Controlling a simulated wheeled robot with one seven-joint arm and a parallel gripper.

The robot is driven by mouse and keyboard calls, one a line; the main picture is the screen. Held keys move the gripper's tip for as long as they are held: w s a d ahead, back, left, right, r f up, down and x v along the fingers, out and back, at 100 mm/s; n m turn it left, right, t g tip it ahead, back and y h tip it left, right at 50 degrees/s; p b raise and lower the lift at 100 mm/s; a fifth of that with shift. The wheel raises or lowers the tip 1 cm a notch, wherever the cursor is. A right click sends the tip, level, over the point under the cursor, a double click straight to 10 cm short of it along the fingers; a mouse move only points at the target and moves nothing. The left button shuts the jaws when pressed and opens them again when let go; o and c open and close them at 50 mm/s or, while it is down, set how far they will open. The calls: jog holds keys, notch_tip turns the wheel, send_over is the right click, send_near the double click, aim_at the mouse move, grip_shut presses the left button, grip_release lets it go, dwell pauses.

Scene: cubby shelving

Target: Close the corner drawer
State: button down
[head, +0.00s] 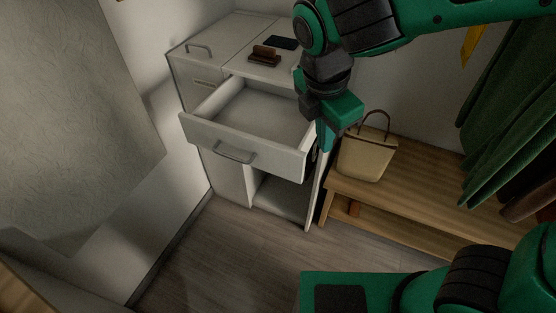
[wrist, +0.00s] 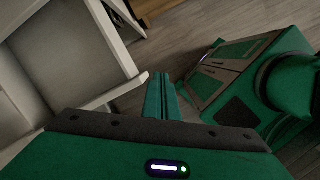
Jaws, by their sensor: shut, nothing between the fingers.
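The white corner drawer (head: 275,157) is pulled well out of the white cabinet in the head view. It looks empty, and its front carries a grey bar handle (head: 234,154). My gripper (head: 326,142) is shut and empty, fingers pointing down, just right of the drawer's right front corner. I cannot tell whether it touches the drawer. In the wrist view my closed fingers (wrist: 161,95) are beside white panels (wrist: 75,50) on the left; which of these belong to the drawer is unclear.
The cabinet top (head: 225,38) holds a brown stamp-like object (head: 264,56) and a dark flat item (head: 282,42). An open compartment lies below the drawer. A wooden bench (head: 430,180) with a beige bag (head: 367,153) stands right. Green garments hang far right. Floor in front is clear.

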aim_at(280, 164)
jog(key=s+a+n, duration=0.4)
jog(key=a+n, duration=0.3)
jog(key=a, duration=0.4)
jog(key=shift+t, duration=0.4)
jog(key=shift+w+d+f, duration=0.3)
jog(key=shift+w+f, duration=0.65)
jog(key=shift+f, duration=0.8)
jog(key=shift+w+d+f, duration=0.35)
jog(key=shift+w+f, duration=0.55)
jog(key=shift+f, duration=0.85)
jog(key=shift+w+d+f, duration=0.3)
jog(key=shift+w+f, duration=0.65)
jog(key=shift+f, duration=0.8)
